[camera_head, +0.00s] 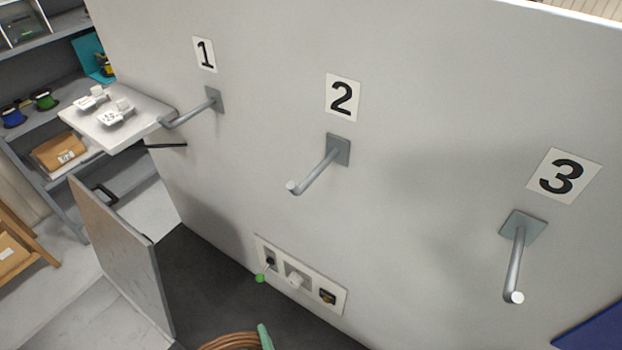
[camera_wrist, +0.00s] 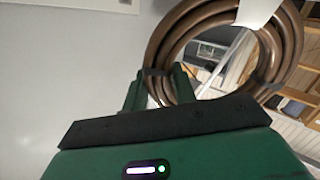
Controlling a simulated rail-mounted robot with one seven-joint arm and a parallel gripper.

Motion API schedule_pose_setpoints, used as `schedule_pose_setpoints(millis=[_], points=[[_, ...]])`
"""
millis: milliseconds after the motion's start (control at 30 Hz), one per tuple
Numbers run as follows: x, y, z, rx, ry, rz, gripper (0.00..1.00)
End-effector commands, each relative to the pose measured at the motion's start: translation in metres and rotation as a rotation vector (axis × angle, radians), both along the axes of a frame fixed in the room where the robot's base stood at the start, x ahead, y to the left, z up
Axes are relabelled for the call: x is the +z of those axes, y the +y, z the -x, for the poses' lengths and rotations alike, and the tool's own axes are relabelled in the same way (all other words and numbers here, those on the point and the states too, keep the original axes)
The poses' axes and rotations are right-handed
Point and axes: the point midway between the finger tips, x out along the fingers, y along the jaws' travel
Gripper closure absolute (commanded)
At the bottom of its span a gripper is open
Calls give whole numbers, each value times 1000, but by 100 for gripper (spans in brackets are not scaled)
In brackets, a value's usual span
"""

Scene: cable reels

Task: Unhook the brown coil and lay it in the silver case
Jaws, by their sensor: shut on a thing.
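The brown coil (camera_wrist: 165,42) is a ring of several turns with dark bands and a white tag (camera_wrist: 256,12). In the wrist view my green gripper (camera_wrist: 157,78) is shut on its lower left side. In the head view only the top of the coil (camera_head: 232,342) and a green finger (camera_head: 265,336) show at the bottom edge, clear of the hooks. A grey upright panel with a black handle (camera_head: 118,255), apparently part of the silver case, stands at the left beside a dark surface; the rest of the case cannot be made out.
Hooks 1 (camera_head: 190,112), 2 (camera_head: 318,172) and 3 (camera_head: 515,265) stick out from the wall, all bare. A socket panel (camera_head: 300,277) is low on the wall, a green knob beside it. A white shelf (camera_head: 118,118) with small white items juts out at the left.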

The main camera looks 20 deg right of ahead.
Motion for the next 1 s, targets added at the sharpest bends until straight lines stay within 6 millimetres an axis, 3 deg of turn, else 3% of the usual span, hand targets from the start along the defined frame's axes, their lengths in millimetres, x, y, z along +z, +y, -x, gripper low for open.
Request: schedule_pose_setpoints(millis=[33, 567, 800, 1000], points=[[9, 1, 0, 1, 12, -1, 100], [9, 6, 4, 1, 202, 0, 100], [2, 13, 8, 0, 407, -1, 100], [0, 13, 9, 1, 425, 0, 100]])
